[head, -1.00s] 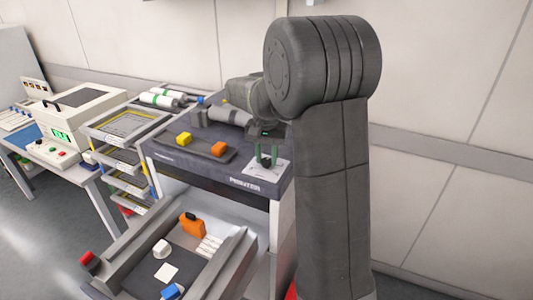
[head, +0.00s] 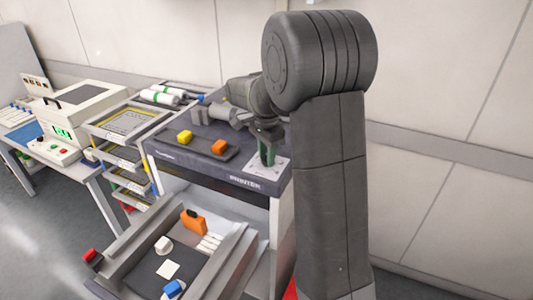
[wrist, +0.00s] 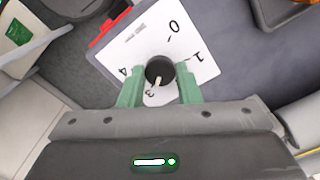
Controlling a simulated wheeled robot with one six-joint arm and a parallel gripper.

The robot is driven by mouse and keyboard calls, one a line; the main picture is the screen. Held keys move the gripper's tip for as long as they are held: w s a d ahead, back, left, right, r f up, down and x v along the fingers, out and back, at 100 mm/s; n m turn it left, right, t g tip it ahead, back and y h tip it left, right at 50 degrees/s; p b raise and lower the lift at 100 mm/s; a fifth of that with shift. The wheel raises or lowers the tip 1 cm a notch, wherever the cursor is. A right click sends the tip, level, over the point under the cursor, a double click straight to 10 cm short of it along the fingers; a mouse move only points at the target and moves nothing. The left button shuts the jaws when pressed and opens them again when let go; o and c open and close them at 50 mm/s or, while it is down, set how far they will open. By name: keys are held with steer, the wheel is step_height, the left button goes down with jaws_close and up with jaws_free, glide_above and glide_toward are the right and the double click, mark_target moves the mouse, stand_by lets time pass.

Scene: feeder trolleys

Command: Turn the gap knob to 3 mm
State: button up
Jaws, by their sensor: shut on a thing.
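The gap knob (wrist: 160,69) is a round black knob on a white dial plate (wrist: 108,48) marked 0, 1, 3 and 4. Its pale pointer mark points down in the wrist view, at or very close to the 3. The place of the 2 is hidden, apparently behind the right finger. My gripper (wrist: 159,84) has one green finger on each side of the knob and is shut on it. In the head view my gripper (head: 267,152) stands over the dial plate (head: 273,173) on the printer top, and its fingers hide the knob.
The printer (head: 220,175) carries a dark tray with a yellow block (head: 184,137) and an orange block (head: 219,146). Below is an open bay with an orange item (head: 193,222) and a blue block (head: 173,289). A shelf trolley (head: 122,124) stands to the left.

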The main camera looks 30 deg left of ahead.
stand_by(0.3)
steer(key=shift+r, duration=0.1)
steer(key=o, duration=1)
steer(key=shift+c, duration=0.2)
step_height(320, 180, up, 14)
steer(key=b, duration=0.1)
steer(key=shift+f, duration=0.25)
step_height(320, 180, down, 14)
steer(key=shift+r+p, duration=0.15)
steer(key=shift+p, duration=0.35)
